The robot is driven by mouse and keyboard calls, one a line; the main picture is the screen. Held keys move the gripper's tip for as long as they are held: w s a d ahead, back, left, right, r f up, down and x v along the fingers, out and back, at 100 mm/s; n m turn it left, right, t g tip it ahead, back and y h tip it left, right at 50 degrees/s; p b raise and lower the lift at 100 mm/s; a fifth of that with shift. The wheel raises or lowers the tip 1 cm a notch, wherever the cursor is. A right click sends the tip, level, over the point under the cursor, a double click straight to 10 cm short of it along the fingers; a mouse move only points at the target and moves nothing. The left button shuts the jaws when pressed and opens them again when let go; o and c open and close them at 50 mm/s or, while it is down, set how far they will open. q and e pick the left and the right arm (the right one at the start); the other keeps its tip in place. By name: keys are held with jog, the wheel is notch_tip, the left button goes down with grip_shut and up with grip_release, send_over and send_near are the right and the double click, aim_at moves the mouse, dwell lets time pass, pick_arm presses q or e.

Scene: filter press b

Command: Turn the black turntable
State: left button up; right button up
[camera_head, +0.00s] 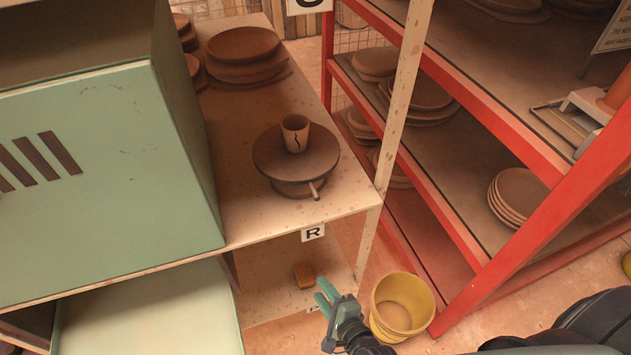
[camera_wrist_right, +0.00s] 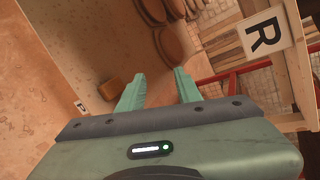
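The dark turntable (camera_head: 270,158) stands on the upper wooden shelf, near its right front corner. A small cup (camera_head: 295,133) with a dark squiggle stands upright on it, and a short peg handle (camera_head: 316,190) sticks out at its front edge. My right gripper (camera_head: 325,299) is below the upper shelf's front edge, well apart from the turntable. In the right wrist view its green fingers (camera_wrist_right: 158,84) are spread with nothing between them. The turntable cannot be made out in the wrist view. My left gripper is not in view.
A green cabinet (camera_head: 110,170) blocks the left. An orange-brown block (camera_head: 304,275) lies on the lower shelf; a yellow bucket (camera_head: 401,306) stands on the floor. Stacked plates (camera_head: 243,45) sit behind the turntable. A wooden post (camera_head: 400,95) and red rack (camera_head: 560,205) stand right.

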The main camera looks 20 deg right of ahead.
aim_at(316, 193)
jog(key=w+r+m+t+p, duration=0.1)
jog(key=r+m, duration=0.3)
jog(key=r, duration=0.4)
jog(key=w+d+r+m+t+h+p, duration=0.1)
jog(key=r+m, duration=0.3)
jog(key=r, duration=0.4)
jog(key=w+d+r+m+t+h+p, duration=0.1)
jog(key=w+r+m+t, duration=0.1)
jog(key=r+m, duration=0.3)
jog(key=shift+w+r+t, duration=0.2)
jog(key=shift+r+t, duration=0.3)
jog(key=shift+r, duration=1.55)
jog(key=w+p, duration=0.2)
jog(key=w, duration=0.5)
jog(key=shift+a, duration=0.1)
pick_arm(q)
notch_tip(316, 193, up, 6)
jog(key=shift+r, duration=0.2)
pick_arm(e)
jog(key=shift+w+f, duration=0.1)
jog(key=shift+w, duration=0.2)
grip_shut()
